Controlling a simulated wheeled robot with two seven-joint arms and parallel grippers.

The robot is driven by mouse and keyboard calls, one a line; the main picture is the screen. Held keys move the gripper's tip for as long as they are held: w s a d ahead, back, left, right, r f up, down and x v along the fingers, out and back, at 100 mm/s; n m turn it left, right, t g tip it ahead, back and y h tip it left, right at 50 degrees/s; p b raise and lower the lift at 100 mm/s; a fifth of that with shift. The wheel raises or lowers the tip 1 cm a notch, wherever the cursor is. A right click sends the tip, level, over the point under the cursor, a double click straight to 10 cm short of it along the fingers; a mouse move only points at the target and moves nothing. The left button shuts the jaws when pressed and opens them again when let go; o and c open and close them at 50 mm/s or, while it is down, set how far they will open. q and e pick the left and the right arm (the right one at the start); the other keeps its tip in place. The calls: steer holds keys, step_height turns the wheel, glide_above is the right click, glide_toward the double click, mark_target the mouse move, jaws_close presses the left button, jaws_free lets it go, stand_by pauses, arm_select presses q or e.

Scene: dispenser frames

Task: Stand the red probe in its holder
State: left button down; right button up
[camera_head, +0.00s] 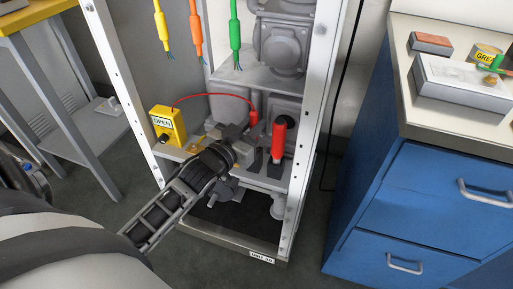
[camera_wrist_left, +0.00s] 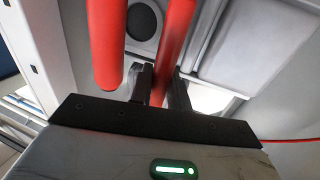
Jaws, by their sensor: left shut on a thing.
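The red probe (camera_head: 253,119) is a slim red rod with a thin red lead. It stands roughly upright inside the open cabinet. My left gripper (camera_head: 247,134) reaches in from the left and is shut on it; in the left wrist view the probe (camera_wrist_left: 174,45) runs between the two dark fingers (camera_wrist_left: 159,88). The lead arcs left to a yellow box (camera_head: 168,124) marked OPEN. The probe's lower end is hidden by the gripper, and I cannot make out its holder. My right gripper is not in view.
A thick red handle (camera_head: 278,142) stands close to the right of the probe; it also shows in the left wrist view (camera_wrist_left: 106,42). White cabinet posts (camera_head: 304,130) bound the opening. Yellow, orange and green tools (camera_head: 235,35) hang above. A blue drawer unit (camera_head: 420,205) stands right.

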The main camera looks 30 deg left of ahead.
arm_select(q)
steer(key=shift+f, duration=0.95)
steer(key=shift+f+b, duration=0.3)
steer(key=shift+f, duration=0.1)
step_height(320, 180, down, 3)
steer(key=shift+r+b, duration=0.1)
steer(key=shift+b, duration=0.4)
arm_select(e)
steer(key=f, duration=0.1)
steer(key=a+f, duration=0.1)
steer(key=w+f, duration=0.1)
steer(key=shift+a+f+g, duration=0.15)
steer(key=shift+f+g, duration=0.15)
